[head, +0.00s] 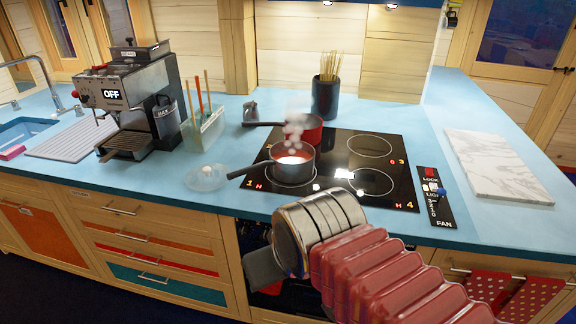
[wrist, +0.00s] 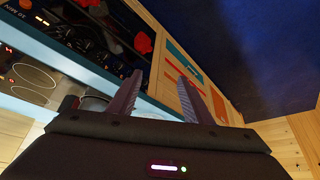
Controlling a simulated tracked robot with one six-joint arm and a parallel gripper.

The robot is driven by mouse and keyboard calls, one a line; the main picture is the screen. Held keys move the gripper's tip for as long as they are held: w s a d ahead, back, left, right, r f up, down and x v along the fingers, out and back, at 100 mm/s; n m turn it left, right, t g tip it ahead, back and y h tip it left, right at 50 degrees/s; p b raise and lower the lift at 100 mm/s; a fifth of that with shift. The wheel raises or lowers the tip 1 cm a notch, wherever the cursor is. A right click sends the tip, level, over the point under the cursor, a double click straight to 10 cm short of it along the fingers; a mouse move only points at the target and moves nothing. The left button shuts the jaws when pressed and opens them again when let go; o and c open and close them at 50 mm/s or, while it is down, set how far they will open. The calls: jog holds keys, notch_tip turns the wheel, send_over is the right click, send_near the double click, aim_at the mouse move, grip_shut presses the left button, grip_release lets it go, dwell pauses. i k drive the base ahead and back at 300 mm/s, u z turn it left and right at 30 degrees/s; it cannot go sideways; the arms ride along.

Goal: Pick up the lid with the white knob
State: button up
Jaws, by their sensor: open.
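The lid with the white knob (head: 206,178) is a clear, round lid lying flat on the blue counter, left of the hob. Its small pale knob points up. My gripper (head: 262,268) is low in front of the counter, right of the lid and apart from it. In the wrist view my gripper (wrist: 158,92) has its two dark fingers spread with nothing between them. I cannot make out the lid in the wrist view.
A steaming saucepan (head: 294,163) stands on the black hob (head: 345,190), its handle reaching toward the lid. A red pot (head: 306,130) is behind it. A utensil holder (head: 203,130) and coffee machine (head: 130,98) stand behind and left of the lid. A marble board (head: 495,165) lies right.

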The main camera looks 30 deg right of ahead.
aim_at(210, 176)
jog(key=u, duration=0.35)
jog(key=k, duration=0.95)
jog(key=u, duration=0.65)
jog(key=k, duration=0.4)
jog(key=u, duration=0.45)
jog(key=i, duration=2.5)
jog(key=z, duration=0.45)
jog(key=i, duration=0.7)
jog(key=z, duration=0.45)
